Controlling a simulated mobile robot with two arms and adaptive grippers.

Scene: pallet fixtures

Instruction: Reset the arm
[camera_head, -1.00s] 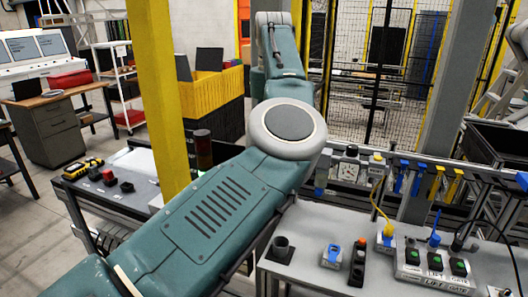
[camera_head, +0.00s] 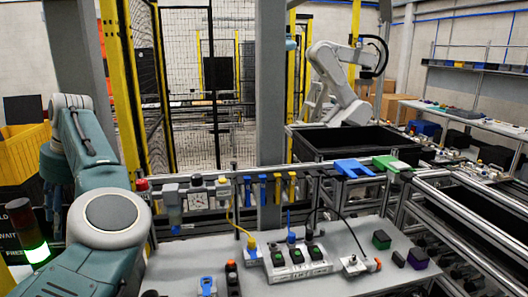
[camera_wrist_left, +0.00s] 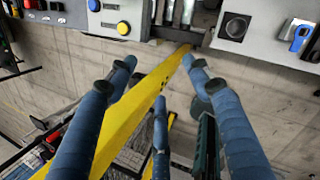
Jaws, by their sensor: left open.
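My left arm (camera_head: 108,222) comes in from the lower left in the head view, bent at the elbow and raised beside the workbench. Its gripper is hard to make out there, at the left behind the arm. In the left wrist view my left gripper (camera_wrist_left: 158,72) is open, its blue fingers spread apart with nothing between them. It hangs over the grey floor and a yellow post (camera_wrist_left: 135,108). My right gripper is in neither view.
The grey workbench (camera_head: 330,283) carries a box with green buttons (camera_head: 297,261) and small fixtures. A yellow post (camera_head: 122,95) and a signal light (camera_head: 36,254) stand near my left arm. A black tray (camera_head: 350,140) and a white robot arm (camera_head: 337,85) stand behind.

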